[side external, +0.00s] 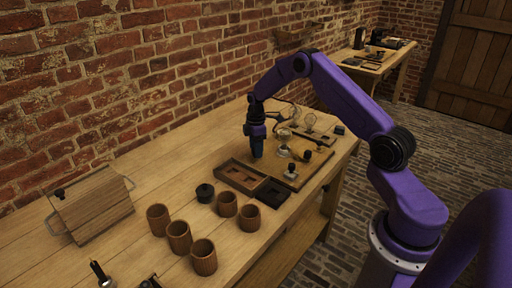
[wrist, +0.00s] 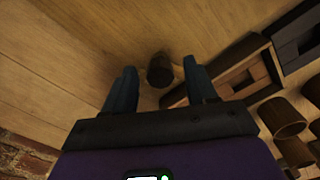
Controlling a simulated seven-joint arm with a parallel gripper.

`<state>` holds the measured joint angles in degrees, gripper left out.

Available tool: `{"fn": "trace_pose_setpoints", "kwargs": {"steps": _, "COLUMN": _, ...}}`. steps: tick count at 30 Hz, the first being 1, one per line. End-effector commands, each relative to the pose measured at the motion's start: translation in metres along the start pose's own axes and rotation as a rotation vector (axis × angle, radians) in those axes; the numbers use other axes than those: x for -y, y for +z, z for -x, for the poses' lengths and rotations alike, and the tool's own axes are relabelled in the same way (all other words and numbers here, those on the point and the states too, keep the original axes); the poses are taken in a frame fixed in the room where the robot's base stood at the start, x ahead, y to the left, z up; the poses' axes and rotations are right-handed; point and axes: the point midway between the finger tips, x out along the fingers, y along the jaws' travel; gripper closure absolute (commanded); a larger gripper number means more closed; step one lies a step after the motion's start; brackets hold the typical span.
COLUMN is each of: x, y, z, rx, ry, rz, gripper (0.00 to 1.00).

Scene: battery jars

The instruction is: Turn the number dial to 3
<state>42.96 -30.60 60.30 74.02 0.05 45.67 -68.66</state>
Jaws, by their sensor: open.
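My gripper (side external: 257,156) points down over the table, just beyond the wooden tray, and its fingers are apart. In the wrist view my gripper (wrist: 160,88) has a small dark round piece (wrist: 160,70) between its fingertips; I cannot tell whether it is the number dial, and the gripper hides this spot in the side view. A wooden board (side external: 319,160) to the right of the gripper carries small dark knobs (side external: 307,155) and glass bulbs (side external: 284,151). No numbers are legible, so the dial's setting cannot be read.
A wooden tray (side external: 222,173) and a dark tray (side external: 273,194) stand near the gripper. A wooden box (side external: 92,205) sits farther left. The table between box and gripper is clear.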

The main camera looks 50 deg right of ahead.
Motion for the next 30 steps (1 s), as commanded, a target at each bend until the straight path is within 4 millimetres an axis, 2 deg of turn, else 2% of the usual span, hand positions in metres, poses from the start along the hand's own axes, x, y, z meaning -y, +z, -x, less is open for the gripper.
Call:
{"fn": "trace_pose_setpoints", "kwargs": {"steps": 5, "x": -0.0001, "y": -0.0001, "z": 0.0001, "rx": 0.000, "ry": 0.000, "rz": 0.000, "gripper": 0.43}}
{"fn": "trace_pose_setpoints", "kwargs": {"steps": 10, "x": 0.0000, "y": -0.0001, "z": 0.0002, "rx": 0.000, "ry": 0.000, "rz": 0.000, "gripper": 0.95}}
{"fn": "trace_pose_setpoints", "kwargs": {"steps": 11, "x": 0.0000, "y": -0.0001, "z": 0.0002, "rx": 0.000, "ry": 0.000, "rz": 0.000, "gripper": 0.99}}
{"fn": "trace_pose_setpoints", "kwargs": {"steps": 20, "x": 0.0003, "y": -0.0007, "z": 0.0004, "rx": 0.000, "ry": 0.000, "rz": -0.025, "gripper": 0.99}}
{"fn": "trace_pose_setpoints", "kwargs": {"steps": 30, "x": 0.0005, "y": -0.0006, "z": 0.0002, "rx": 0.001, "ry": 0.000, "rz": -0.225, "gripper": 0.99}}
